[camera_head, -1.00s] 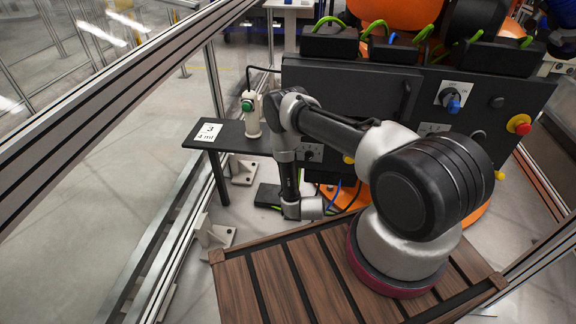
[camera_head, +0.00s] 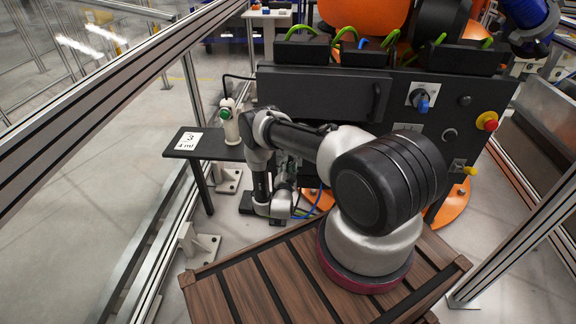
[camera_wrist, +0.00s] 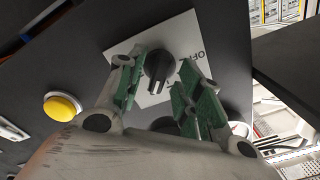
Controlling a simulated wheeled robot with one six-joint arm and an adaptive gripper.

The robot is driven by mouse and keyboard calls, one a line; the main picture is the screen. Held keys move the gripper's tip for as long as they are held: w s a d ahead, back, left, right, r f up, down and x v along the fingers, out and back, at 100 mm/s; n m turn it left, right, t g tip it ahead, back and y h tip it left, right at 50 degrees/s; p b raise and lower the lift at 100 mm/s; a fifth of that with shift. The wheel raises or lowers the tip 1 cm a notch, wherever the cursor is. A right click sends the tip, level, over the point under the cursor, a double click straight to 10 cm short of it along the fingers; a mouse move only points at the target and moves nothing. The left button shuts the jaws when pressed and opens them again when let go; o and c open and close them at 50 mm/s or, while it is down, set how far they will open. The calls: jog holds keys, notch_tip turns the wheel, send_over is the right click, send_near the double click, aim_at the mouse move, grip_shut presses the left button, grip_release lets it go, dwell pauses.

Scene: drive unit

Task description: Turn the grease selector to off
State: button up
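The grease selector appears to be the black knob (camera_wrist: 158,66) on a white plate (camera_wrist: 128,42) in the wrist view. Lettering that looks like OFF, turned in the picture, is printed to the knob's right. The knob's raised grip runs roughly up and down in the picture. My gripper (camera_wrist: 160,78) is open, with one green-padded finger on each side of the knob. Gaps show between the pads and the knob; I cannot tell how far the tips reach along it. In the head view my arm hides this knob and my gripper is not clear.
A yellow button (camera_wrist: 62,105) sits left of the plate. The head view shows the black cabinet (camera_head: 310,95), another selector with a blue handle (camera_head: 423,102), a red emergency button (camera_head: 490,122) and a small side table (camera_head: 215,152). Fence rails stand on both sides.

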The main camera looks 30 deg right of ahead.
jog(key=shift+w+d, duration=0.35)
jog(key=shift+w, duration=0.15)
jog(key=shift+c, duration=0.4)
grip_shut()
